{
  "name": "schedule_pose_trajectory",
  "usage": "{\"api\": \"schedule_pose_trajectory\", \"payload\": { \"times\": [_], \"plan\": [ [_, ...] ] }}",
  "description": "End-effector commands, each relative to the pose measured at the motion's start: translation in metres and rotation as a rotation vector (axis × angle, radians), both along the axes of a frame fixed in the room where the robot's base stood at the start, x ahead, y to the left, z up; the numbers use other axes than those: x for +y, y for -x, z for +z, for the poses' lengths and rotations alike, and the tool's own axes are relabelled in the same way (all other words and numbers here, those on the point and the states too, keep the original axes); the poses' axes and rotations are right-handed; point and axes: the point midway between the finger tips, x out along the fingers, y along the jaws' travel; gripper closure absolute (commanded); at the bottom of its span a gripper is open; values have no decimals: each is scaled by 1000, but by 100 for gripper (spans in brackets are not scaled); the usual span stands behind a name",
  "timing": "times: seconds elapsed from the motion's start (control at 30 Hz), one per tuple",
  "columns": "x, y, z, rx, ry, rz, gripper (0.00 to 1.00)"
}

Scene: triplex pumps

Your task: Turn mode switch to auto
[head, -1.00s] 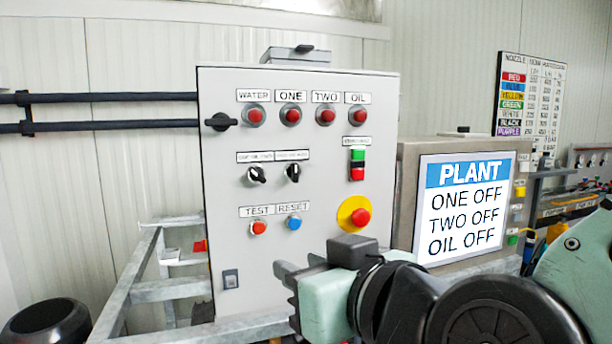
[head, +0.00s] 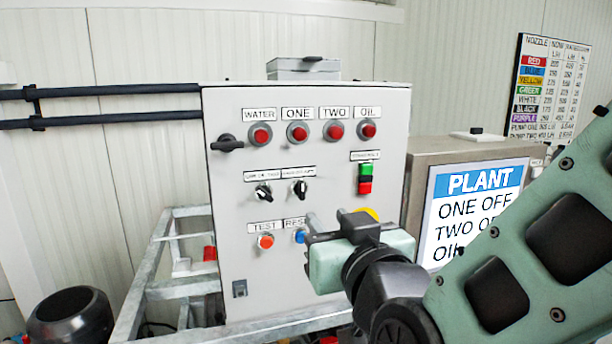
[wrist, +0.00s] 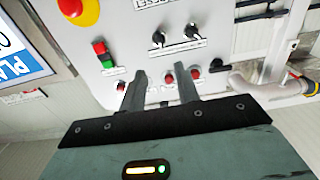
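The grey control panel (head: 330,260) carries two black selector switches in its middle row, a left one (head: 263,191) and a right one (head: 299,188). Their labels are too blurred to read, so I cannot tell which is the mode switch. Both switches show in the wrist view, one (wrist: 158,39) left of the other (wrist: 192,31), with the panel upside down there. My gripper (head: 312,232) is in front of the lower panel, below and right of the switches. In the wrist view its fingers (wrist: 163,78) are apart with nothing between them.
Red lamps (head: 298,132) line the panel's top; a rotary handle (head: 227,143) juts from its left edge. My gripper partly hides the blue reset button (head: 299,236) and yellow emergency-stop base (head: 368,214). The PLANT screen (head: 470,205) stands right, a metal frame (head: 150,270) left.

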Motion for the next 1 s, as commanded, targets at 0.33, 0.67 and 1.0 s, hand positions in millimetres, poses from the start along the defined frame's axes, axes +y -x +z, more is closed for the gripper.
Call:
{"api": "schedule_pose_trajectory", "payload": {
  "times": [0.33, 0.67, 1.0],
  "plan": [
    [17, -64, 2, -1, 5, -2, 68],
    [30, -109, 1, 0, 0, -1, 68],
    [33, -117, 0, 1, -1, 1, 68]
  ]
}}
